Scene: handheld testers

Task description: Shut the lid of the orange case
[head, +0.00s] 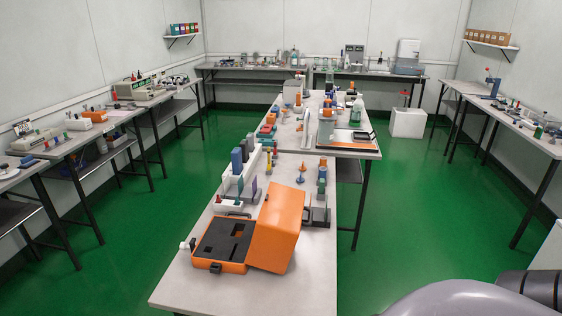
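The orange case (219,268) lies open near the front end of the long middle table. Its base holds dark foam (225,240) with cut-out pockets, which look empty. The lid (277,228) is raised at the right side of the base, tilted, with its plain orange outer face showing. A dark latch (215,267) is on the base's front side. Neither of my grippers is in view.
Behind the case stand a white rack (241,171) with coloured blocks, an orange cone-shaped piece (301,172) and a grey holder (319,211). The table front (245,293) is bare. Side benches line both walls. Green floor is clear around the table.

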